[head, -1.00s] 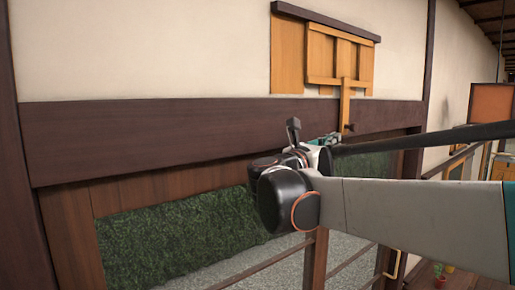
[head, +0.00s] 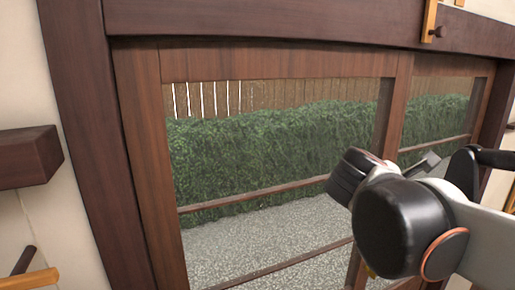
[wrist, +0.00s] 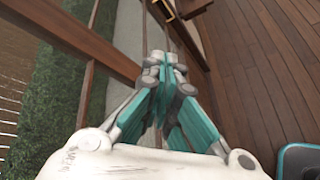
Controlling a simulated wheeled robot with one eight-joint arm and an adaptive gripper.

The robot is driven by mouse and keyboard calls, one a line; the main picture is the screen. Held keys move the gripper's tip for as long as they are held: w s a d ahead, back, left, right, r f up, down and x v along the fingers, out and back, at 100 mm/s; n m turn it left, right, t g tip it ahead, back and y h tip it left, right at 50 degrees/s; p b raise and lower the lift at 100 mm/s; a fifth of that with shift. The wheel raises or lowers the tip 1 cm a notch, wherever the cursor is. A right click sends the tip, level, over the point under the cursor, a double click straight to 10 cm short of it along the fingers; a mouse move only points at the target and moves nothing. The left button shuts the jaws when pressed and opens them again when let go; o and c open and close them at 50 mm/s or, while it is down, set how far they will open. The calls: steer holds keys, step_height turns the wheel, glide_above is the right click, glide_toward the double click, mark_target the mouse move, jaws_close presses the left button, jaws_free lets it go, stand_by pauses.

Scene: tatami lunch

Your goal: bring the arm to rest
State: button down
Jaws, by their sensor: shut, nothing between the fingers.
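My gripper (wrist: 165,62) shows in the wrist view with its teal and grey fingers drawn together at the tips. Nothing shows between them. In the head view my arm comes in from the right edge, and its dark wrist joint hides most of the gripper. The arm is in the air in front of the window. I cannot tell how far it is from the frame.
A wooden-framed window (head: 160,180) with thin rails fills the head view, with a hedge (head: 270,150) and gravel (head: 260,240) beyond it. A dark wooden block (head: 25,158) juts out at the left. The wrist view shows open plank floor (wrist: 260,60) at the right.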

steer(key=s+a+f+m+y+b, duration=0.3)
steer(key=a+f+m+b, duration=0.2)
steer(key=f, duration=0.7)
steer(key=s+a+f+m+y+b, duration=0.4)
steer(key=f+m+b, duration=0.1)
steer(key=f, duration=0.7)
steer(key=s+a+f+m+y+b, duration=0.3)
steer(key=f+b, duration=0.4)
steer(key=f, duration=0.5)
steer(key=a+m, duration=0.1)
steer(key=a, duration=0.1)
steer(key=shift+s+a+f+m, duration=0.25)
steer(key=shift+s+a+m, duration=0.05)
steer(key=shift+s+m, duration=0.1)
